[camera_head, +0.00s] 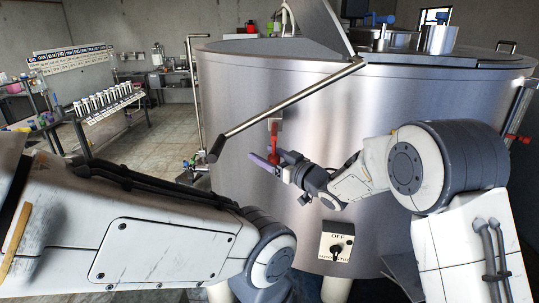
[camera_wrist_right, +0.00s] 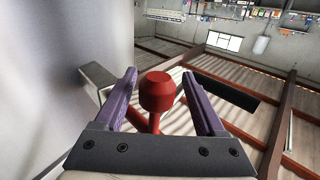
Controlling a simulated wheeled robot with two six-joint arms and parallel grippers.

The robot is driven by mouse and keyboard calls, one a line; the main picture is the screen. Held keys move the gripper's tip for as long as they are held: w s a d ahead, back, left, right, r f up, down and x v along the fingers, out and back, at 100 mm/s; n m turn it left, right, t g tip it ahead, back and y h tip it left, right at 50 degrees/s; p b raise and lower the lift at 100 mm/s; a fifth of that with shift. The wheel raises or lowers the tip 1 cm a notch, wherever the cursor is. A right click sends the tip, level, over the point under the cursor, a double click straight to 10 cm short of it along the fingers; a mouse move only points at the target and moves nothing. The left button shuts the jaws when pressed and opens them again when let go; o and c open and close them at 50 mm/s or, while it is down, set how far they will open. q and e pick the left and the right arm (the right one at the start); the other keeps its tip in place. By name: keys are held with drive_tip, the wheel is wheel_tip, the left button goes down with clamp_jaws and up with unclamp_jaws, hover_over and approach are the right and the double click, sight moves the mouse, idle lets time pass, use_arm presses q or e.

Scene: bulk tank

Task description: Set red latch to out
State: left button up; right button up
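The red latch (camera_head: 274,134) is on a small grey plate on the front wall of the steel tank. In the head view it stands upright, its lower end partly hidden by my right gripper (camera_head: 274,160). In the right wrist view the latch's round red knob (camera_wrist_right: 157,92) sits between the two purple fingers of my right gripper (camera_wrist_right: 160,100), with a gap on each side. The right gripper is open around the knob. My left arm (camera_head: 170,240) crosses the lower left of the head view; its gripper is not in view.
The large steel tank (camera_head: 235,85) fills the middle and right. A long metal bar with a dark end (camera_head: 280,110) slants over its front, above the latch. A switch box marked OFF (camera_head: 337,241) is below my right arm. Open floor (camera_head: 165,140) lies to the left.

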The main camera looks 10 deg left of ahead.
drive_tip(key=shift+w+a, duration=0.1)
drive_tip(key=shift+a, duration=0.05)
drive_tip(key=b+v, duration=0.4)
drive_tip(key=v, duration=0.5)
drive_tip(key=shift+f, duration=0.15)
drive_tip(key=shift+s+d, duration=0.4)
drive_tip(key=shift+d, duration=0.2)
